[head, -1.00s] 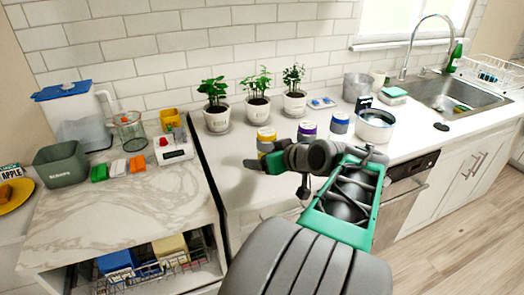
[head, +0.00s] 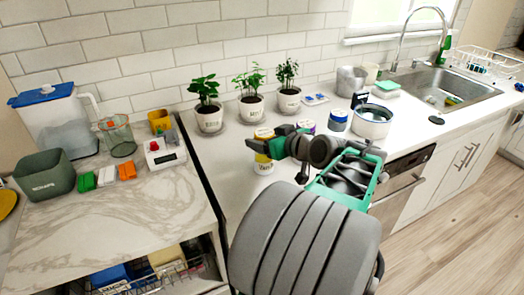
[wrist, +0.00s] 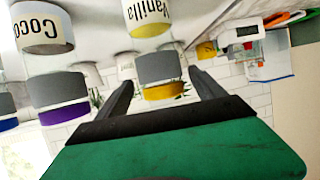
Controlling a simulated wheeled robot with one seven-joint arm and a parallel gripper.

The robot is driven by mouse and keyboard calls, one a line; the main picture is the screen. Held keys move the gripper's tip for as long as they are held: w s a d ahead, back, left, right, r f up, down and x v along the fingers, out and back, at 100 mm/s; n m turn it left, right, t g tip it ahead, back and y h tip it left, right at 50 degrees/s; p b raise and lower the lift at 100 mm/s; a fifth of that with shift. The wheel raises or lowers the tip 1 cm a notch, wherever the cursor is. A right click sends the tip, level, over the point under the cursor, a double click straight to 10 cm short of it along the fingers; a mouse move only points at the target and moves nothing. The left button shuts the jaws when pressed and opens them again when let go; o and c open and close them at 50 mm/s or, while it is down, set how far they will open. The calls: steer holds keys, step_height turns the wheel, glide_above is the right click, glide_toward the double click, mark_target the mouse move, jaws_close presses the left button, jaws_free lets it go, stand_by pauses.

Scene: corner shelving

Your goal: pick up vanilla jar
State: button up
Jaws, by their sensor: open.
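The vanilla jar (head: 264,167) stands on the white counter, with a white "Vanilla" label and yellow bands. In the head view my gripper (head: 265,139) crosses in front of its upper part and hides some of it. The wrist view, which looks upside down, shows the vanilla jar (wrist: 150,18) with its grey and yellow end in the gap between the fingertips. My gripper (wrist: 160,78) is open, and I see no finger touching the jar. A cocoa jar (wrist: 40,28) with a purple band stands beside it.
A blue-banded jar (head: 338,121) and a white pot (head: 372,122) stand to the right. Several potted plants (head: 250,105) line the wall behind. A white device (head: 165,152) sits on the marble counter at left. The counter in front of the vanilla jar looks clear.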

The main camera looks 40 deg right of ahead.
steer(key=x, duration=0.4)
steer(key=shift+r, duration=0.1)
steer(key=shift+a, duration=0.1)
steer(key=shift+c, duration=0.5)
jaws_close()
